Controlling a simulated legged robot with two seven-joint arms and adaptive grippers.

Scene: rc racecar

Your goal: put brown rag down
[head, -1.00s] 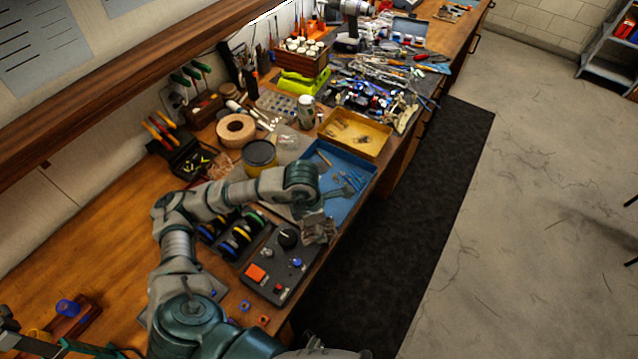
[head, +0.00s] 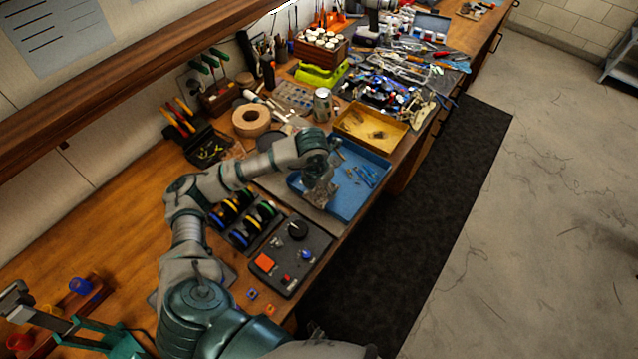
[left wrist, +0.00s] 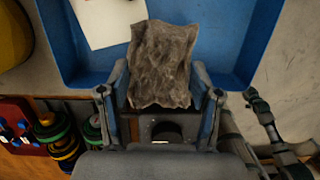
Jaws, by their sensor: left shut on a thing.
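The brown rag (left wrist: 162,62) is crumpled and grey-brown in the left wrist view. It sits between the two fingers of my left gripper (left wrist: 160,92), which is shut on it. The rag hangs over the blue tray (left wrist: 232,30), where a white sheet (left wrist: 105,20) shows behind it. In the head view my left gripper (head: 318,178) is at the near left part of the blue tray (head: 352,207), with the rag (head: 322,194) below it. I cannot tell whether the rag touches the tray floor. My right gripper is not in view.
Small tools (head: 364,176) lie in the blue tray. A yellow tray (head: 350,143) stands beyond it. A black control box (head: 310,262) and coloured spools (head: 240,235) are nearer.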

